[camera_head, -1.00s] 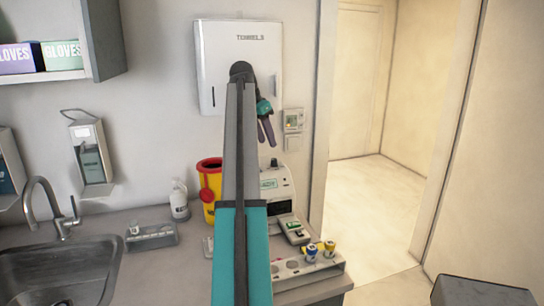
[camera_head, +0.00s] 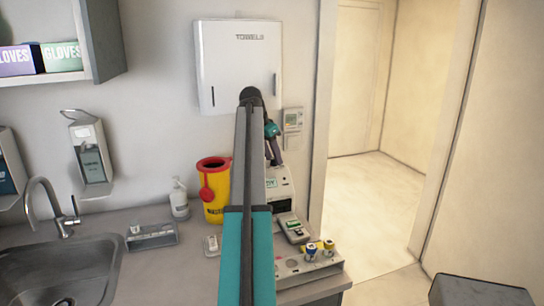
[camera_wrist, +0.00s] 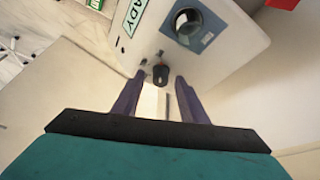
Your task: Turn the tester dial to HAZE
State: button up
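The tester (camera_head: 286,178) is a white rounded unit on the counter by the wall, partly hidden behind my arm in the head view. In the wrist view its white face (camera_wrist: 228,62) shows a green READY label (camera_wrist: 132,14) and a black knob with an orange mark (camera_wrist: 161,74), which looks like the dial. No HAZE lettering is readable. My gripper (camera_wrist: 160,76) is open, with its two purple fingers pointing at the tester. The knob appears between the fingertips; I cannot tell whether they touch it. In the head view my gripper (camera_head: 276,151) is just above the tester.
A dark round opening in a blue-grey square (camera_wrist: 188,22) is on the tester face. A yellow and red bin (camera_head: 214,190) stands left of the tester. A grey rack with vials (camera_head: 310,262) and a small device (camera_head: 293,227) are in front. A towel dispenser (camera_head: 225,65) hangs above.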

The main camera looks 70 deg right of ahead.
grip_shut()
jog(key=shift+n, duration=0.3)
jog(key=n, duration=0.1)
jog(key=n+t+p, duration=0.1)
jog(key=n, duration=0.1)
jog(key=n+t+p, duration=0.1)
jog(key=n, duration=0.1)
jog(key=shift+s+a, duration=0.1)
jog(key=shift+s, duration=0.15)
jog(key=n+t+p, duration=0.2)
jog(key=n, duration=0.4)
jog(key=shift+s, duration=0.15)
jog(key=shift+t, duration=0.3)
grip_release()
